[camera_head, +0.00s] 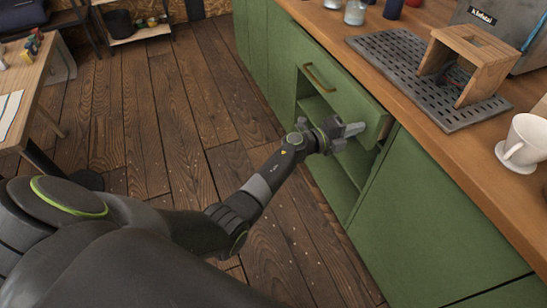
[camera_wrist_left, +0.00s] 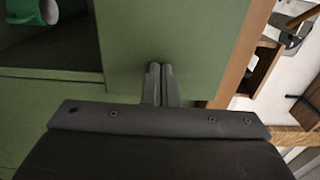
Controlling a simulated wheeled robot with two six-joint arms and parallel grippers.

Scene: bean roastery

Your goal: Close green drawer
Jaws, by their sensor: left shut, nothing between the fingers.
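The green drawer (camera_head: 345,85) is under the wooden counter, with a brass bar handle (camera_head: 320,77) on its front. Its front seems to stand a little proud of the cabinet at its right end. My left gripper (camera_head: 352,130) is shut and empty at the lower right part of the drawer front. In the left wrist view the shut fingers (camera_wrist_left: 160,76) point at the green panel (camera_wrist_left: 175,30), close to its right side. I cannot tell whether they touch it. My right gripper is not in view.
Open shelves (camera_head: 335,165) lie below the drawer. The counter (camera_head: 440,130) holds a drip tray (camera_head: 395,55), a wooden stand (camera_head: 478,55) and a white mug (camera_head: 522,142). A green cup (camera_wrist_left: 32,12) shows in the left wrist view. The plank floor (camera_head: 150,110) is clear.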

